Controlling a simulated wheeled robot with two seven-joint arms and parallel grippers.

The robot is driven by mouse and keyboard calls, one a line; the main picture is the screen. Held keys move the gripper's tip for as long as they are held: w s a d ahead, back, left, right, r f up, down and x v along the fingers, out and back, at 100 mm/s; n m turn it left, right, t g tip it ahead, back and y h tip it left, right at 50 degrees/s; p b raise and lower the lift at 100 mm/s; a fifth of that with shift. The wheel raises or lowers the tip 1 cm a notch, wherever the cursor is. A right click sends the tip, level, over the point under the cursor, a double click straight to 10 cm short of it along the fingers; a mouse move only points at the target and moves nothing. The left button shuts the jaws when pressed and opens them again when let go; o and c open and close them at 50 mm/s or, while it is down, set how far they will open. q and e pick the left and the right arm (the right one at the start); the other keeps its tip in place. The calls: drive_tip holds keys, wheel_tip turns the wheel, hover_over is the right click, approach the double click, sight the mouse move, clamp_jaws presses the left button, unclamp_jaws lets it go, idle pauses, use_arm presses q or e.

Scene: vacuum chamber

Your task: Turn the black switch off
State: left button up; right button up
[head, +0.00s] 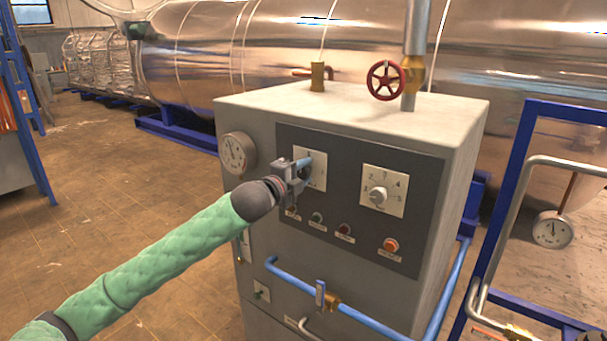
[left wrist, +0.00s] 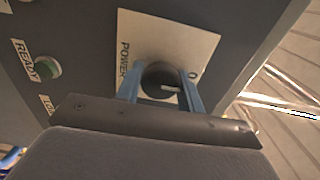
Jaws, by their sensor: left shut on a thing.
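The black switch (left wrist: 160,80) is a round dark knob with a light mark, on a pale plate (left wrist: 195,32) labelled POWER in the left wrist view. In the head view the same plate (head: 318,180) is on the dark panel of the grey cabinet, and the switch is hidden behind my gripper. My left gripper (head: 302,163) is at the plate, its blue fingers shut on the switch from both sides. The fingers show at either side of the knob in the left wrist view (left wrist: 160,88). An "O" mark shows beside the right finger there. My right gripper is not in view.
A numbered dial (head: 378,194) is right of the switch plate. Small indicators and an orange-red button (head: 391,244) are below. A round gauge (head: 237,153) is at left. A blue pipe (head: 345,309) crosses the lower front. A red valve wheel (head: 385,80) is above the cabinet.

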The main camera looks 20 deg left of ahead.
sight(301, 175)
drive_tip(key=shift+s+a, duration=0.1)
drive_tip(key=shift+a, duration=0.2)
use_arm(q)
drive_tip(key=o, duration=0.9)
drive_tip(key=shift+o, duration=0.2)
drive_tip(key=shift+a, duration=0.1)
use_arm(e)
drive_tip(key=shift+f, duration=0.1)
use_arm(q)
drive_tip(key=shift+s+a+f, duration=0.1)
drive_tip(key=shift+s, duration=0.2)
drive_tip(key=b+v, duration=0.3)
drive_tip(key=v, duration=0.3)
drive_tip(key=shift+s+a+b, duration=0.2)
drive_tip(key=shift+s+b, duration=0.15)
drive_tip(key=shift+s, duration=0.2)
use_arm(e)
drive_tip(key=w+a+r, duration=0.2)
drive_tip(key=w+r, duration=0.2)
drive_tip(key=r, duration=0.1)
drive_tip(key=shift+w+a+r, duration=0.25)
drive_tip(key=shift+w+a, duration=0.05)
